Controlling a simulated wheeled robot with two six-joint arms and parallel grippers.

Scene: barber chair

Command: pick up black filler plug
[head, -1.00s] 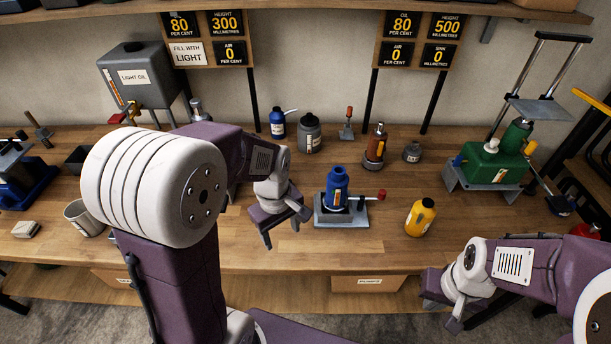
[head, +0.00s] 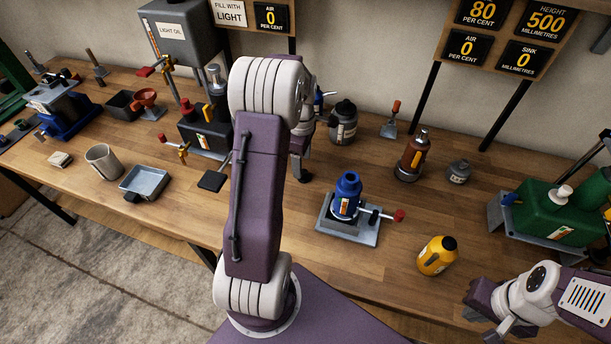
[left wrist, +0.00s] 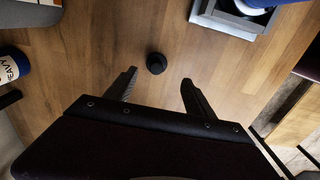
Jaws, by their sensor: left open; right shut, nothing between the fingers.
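The black filler plug (left wrist: 156,63) is a small round black piece on the wooden bench in the left wrist view. It lies just beyond the fingertips of my left gripper (left wrist: 159,84), near the line between them. The two fingers are spread with nothing held. My right gripper (head: 490,318) is shut and empty at the lower right, near the bench's front edge.
The blue jack (head: 347,192) stands on a grey base (head: 340,226) with a red-ended lever. A yellow bottle (head: 436,256), a brown jack (head: 411,158) and a green jack (head: 552,212) stand to the right. A grey tray (head: 160,182) and mug (head: 103,162) are left.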

